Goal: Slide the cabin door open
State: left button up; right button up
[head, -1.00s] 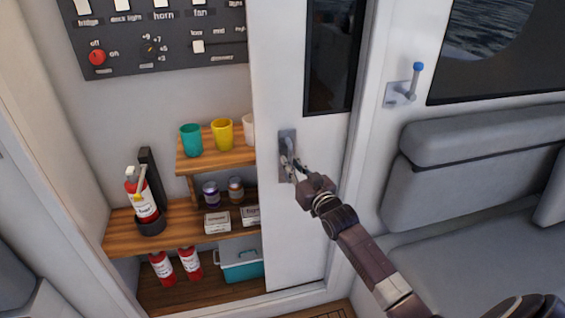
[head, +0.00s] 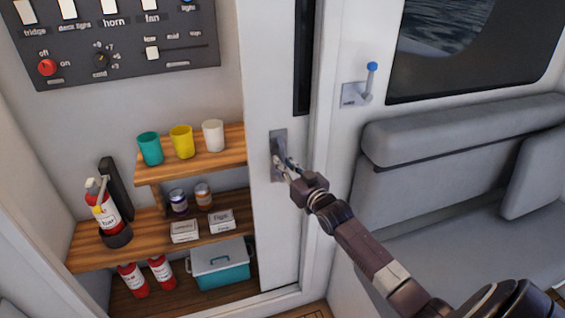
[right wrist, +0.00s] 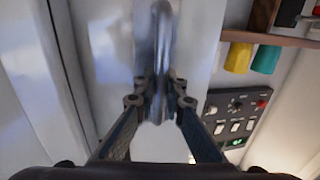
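The cabin door (head: 265,230) is a white panel with a narrow dark window strip. It stands partly open, its right part hidden behind the white wall frame. Its metal handle (head: 276,150) sits on a grey plate at mid-height. My right gripper (head: 284,167) is at the handle, its arm coming in from the lower right. In the right wrist view the fingers (right wrist: 160,92) are closed around the upright handle bar (right wrist: 160,45). My left gripper is not in view.
Left of the door are wooden shelves (head: 150,240) with cups (head: 182,142), jars, boxes, red extinguishers (head: 102,207) and a teal cooler (head: 222,268). A switch panel (head: 120,45) hangs above. Right are a blue-knobbed lever (head: 371,75) and a grey seat (head: 440,190).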

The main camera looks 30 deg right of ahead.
jog(key=o, duration=0.4)
jog(key=shift+o, duration=0.2)
jog(key=s, duration=1.2)
jog(key=shift+a, duration=0.3)
jog(key=s+a+f+g, duration=0.1)
jog(key=s+f+g, duration=0.25)
jog(key=f, duration=0.85)
jog(key=s+a+f+g, duration=0.15)
jog(key=s+f, duration=0.25)
jog(key=f, duration=0.8)
jog(key=s+a+f+g, duration=0.1)
jog(key=s+f+g, duration=0.25)
jog(key=f, duration=0.85)
jog(key=s+a+f+n+g, duration=0.15)
jog(key=s+a+f, duration=0.25)
jog(key=s+f, duration=0.5)
jog(key=s+a+f+g, duration=0.3)
jog(key=s+f, duration=0.5)
jog(key=s, duration=0.2)
jog(key=s+a+f+n+g, duration=0.1)
jog(key=s+a+f+g, duration=0.1)
jog(key=s, duration=0.7)
jog(key=s+a+f+g+y, duration=0.1)
jog(key=s+a+f+g, duration=0.1)
jog(key=s+a+f, duration=0.3)
jog(key=s, duration=0.4)
jog(key=shift+n, duration=0.35)
